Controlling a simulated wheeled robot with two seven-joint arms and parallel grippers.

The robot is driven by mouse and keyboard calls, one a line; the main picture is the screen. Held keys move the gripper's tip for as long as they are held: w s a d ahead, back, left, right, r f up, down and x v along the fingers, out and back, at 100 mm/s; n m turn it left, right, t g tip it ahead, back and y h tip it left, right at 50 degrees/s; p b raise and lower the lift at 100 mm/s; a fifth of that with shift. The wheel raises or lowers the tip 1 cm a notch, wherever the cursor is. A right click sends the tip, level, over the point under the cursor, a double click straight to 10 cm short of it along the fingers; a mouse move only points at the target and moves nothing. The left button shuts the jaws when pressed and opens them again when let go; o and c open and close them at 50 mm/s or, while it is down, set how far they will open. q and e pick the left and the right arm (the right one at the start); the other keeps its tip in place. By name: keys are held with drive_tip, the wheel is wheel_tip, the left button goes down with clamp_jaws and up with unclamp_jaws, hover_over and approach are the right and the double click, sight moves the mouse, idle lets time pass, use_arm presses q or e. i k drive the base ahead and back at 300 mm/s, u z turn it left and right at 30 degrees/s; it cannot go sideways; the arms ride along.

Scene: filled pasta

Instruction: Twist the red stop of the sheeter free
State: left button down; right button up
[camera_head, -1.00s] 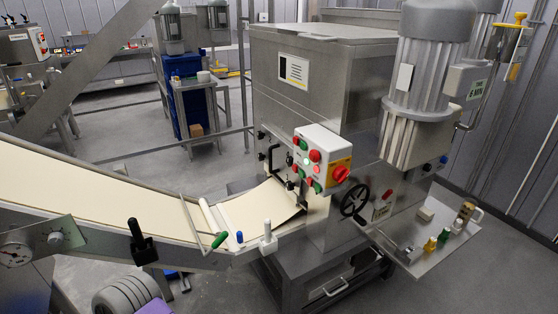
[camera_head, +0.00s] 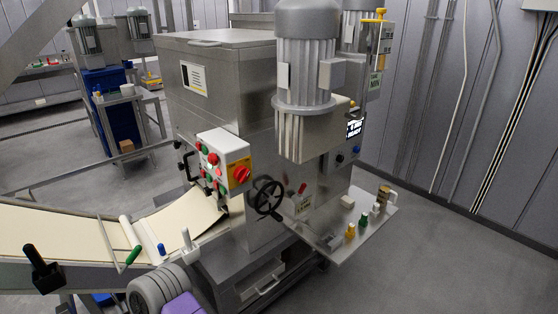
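The sheeter (camera_head: 215,85) is a large steel machine in the middle, with a grey motor on its right side. A white control box (camera_head: 222,158) on its front carries a large red knob (camera_head: 242,174) on a yellow plate. Smaller red and green buttons sit to its left, including a red button (camera_head: 213,158). Another red control (camera_head: 303,188) is on the lower side panel, right of the black handwheel (camera_head: 266,198). I cannot tell whether any red control is pressed in. Neither of my grippers is in view; a grey ribbed part with purple at the bottom edge seems mine.
A belt with pale dough (camera_head: 50,232) runs in from the left. A side shelf (camera_head: 335,238) with small yellow, green and white items juts out at right. The floor at right (camera_head: 430,255) is clear.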

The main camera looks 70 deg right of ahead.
sight(214, 156)
drive_tip(key=z, duration=3.2)
drive_tip(key=k, duration=1.1)
drive_tip(key=u, duration=0.9)
drive_tip(key=i, duration=0.95)
drive_tip(key=z, duration=0.05)
